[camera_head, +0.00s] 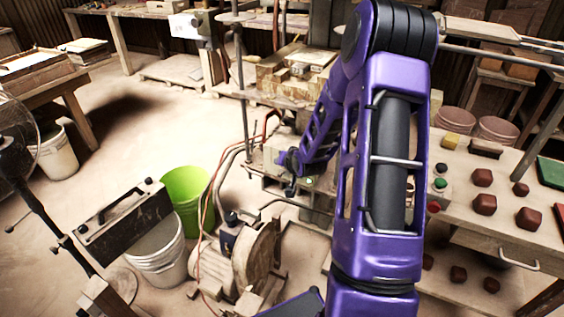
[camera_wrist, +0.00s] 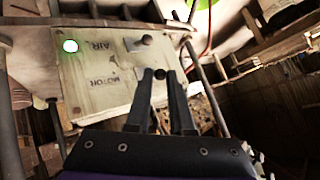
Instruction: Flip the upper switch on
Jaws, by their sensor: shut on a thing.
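A pale switch panel (camera_wrist: 98,62) fills the upper left of the wrist view, with the words AIR and MOTOR upside down. Beside AIR are a lit green lamp (camera_wrist: 70,46) and a switch with a brown knob (camera_wrist: 145,39). My gripper (camera_wrist: 167,75) is at the MOTOR row, which is the upper one going by the lettering. Its fingers are shut on a small dark round switch knob (camera_wrist: 160,74), mostly hidden between the tips. No lit lamp shows beside MOTOR. In the head view my arm hides most of the panel; a small green light (camera_head: 309,182) shows near my gripper (camera_head: 289,168).
A motor (camera_head: 236,238) with hoses, a green bucket (camera_head: 186,194) and a white bucket (camera_head: 157,252) stand on the floor at left of my arm. A bench (camera_head: 460,215) with several reddish blocks is at right. Open floor (camera_head: 130,130) lies at the left.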

